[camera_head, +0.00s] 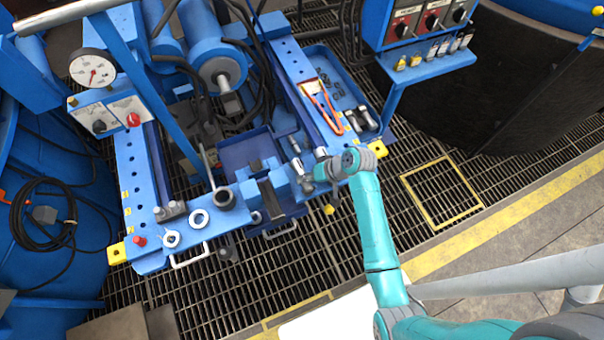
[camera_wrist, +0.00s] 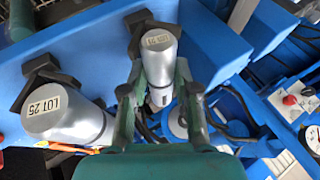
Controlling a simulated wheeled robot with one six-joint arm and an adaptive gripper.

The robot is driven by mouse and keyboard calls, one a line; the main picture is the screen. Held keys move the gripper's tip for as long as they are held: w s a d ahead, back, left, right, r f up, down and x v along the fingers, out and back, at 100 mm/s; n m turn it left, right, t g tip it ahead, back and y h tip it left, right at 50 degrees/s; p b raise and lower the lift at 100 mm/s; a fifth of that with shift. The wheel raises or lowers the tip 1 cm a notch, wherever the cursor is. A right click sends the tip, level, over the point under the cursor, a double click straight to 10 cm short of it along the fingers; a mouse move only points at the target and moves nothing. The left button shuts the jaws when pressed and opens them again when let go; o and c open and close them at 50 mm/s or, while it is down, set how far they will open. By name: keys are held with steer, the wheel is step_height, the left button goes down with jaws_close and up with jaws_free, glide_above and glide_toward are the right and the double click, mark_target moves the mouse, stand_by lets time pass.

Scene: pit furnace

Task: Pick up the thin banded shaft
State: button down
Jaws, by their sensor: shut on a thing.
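A thin silver shaft (camera_wrist: 158,65) with a label on its end face stands between the two fingers of my gripper (camera_wrist: 160,100) in the wrist view. The fingers are shut on it from both sides. A black V-shaped rest touches or sits close to its far side. In the head view my gripper (camera_head: 314,173) is at the front right of the blue frame, by a small silver piece (camera_head: 298,165) that looks like the shaft. Much of the shaft's lower length and any bands are hidden or too small to tell.
A thicker silver shaft (camera_wrist: 70,118) marked LOT 25 lies close to the left of my gripper, by another black rest. The blue frame (camera_head: 135,190) stands around. An orange-handled tool (camera_head: 322,105) and a tray of small parts (camera_head: 345,90) lie behind. Grating floor is free in front.

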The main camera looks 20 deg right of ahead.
step_height(320, 180, up, 10)
stand_by(0.8)
steer(key=shift+d, duration=0.1)
stand_by(0.4)
